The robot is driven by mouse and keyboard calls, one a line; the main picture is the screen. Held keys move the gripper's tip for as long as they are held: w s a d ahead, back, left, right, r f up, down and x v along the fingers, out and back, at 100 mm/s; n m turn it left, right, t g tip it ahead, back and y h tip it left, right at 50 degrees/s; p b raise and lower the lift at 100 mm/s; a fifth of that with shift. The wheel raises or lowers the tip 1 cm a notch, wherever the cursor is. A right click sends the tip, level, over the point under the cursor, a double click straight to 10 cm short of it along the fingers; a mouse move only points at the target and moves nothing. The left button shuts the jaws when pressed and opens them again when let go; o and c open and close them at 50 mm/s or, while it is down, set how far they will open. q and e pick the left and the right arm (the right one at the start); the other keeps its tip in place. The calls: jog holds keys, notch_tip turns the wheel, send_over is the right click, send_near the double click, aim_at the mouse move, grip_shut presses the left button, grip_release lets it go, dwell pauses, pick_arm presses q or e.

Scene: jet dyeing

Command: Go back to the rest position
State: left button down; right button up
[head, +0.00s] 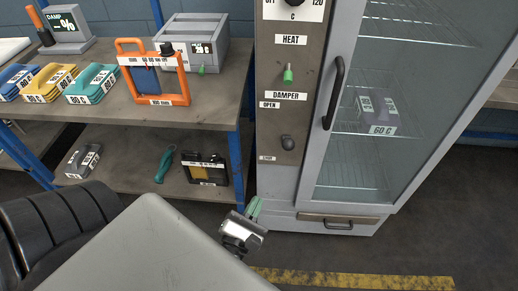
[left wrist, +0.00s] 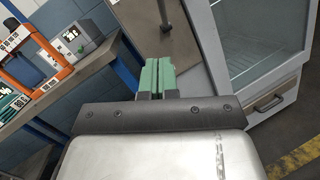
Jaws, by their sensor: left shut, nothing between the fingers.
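My left gripper (head: 254,207) shows at the lower middle of the head view, in front of the base of the oven cabinet. Its green fingers are together with nothing between them. In the left wrist view the fingers (left wrist: 156,76) point toward the cabinet's control panel (left wrist: 165,25) and look apart from it. My right gripper is in neither view.
The cabinet's glass door (head: 400,110) is shut, with a labelled bundle (head: 376,112) on a shelf inside. A workbench (head: 120,112) at left holds coloured packs, an orange frame (head: 155,72) and grey devices. Floor (head: 430,240) at right is clear, with a yellow stripe (head: 350,280).

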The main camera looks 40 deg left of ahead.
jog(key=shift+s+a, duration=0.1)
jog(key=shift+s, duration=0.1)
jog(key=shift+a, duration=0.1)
pick_arm(q)
jog(key=s+d+f+m+g+h+p, duration=0.1)
jog(key=s+f+m+g+h+p, duration=0.2)
jog(key=f+m, duration=0.8)
jog(key=s+d+f+m+g+h+p, duration=0.1)
jog(key=s+f+m+g+h, duration=0.3)
jog(key=f+m, duration=0.65)
jog(key=s+a+f+m+g+y+p, duration=0.2)
jog(key=s+f+m+g, duration=0.9)
jog(key=s+f+m, duration=0.3)
jog(key=s+f, duration=0.3)
jog(key=s, duration=0.2)
jog(key=shift+s+a+m+g+y, duration=0.15)
jog(key=shift+s+m+g+y, duration=0.15)
jog(key=shift+s+m+y, duration=0.1)
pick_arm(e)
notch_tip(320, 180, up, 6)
pick_arm(q)
jog(key=shift+w, duration=0.1)
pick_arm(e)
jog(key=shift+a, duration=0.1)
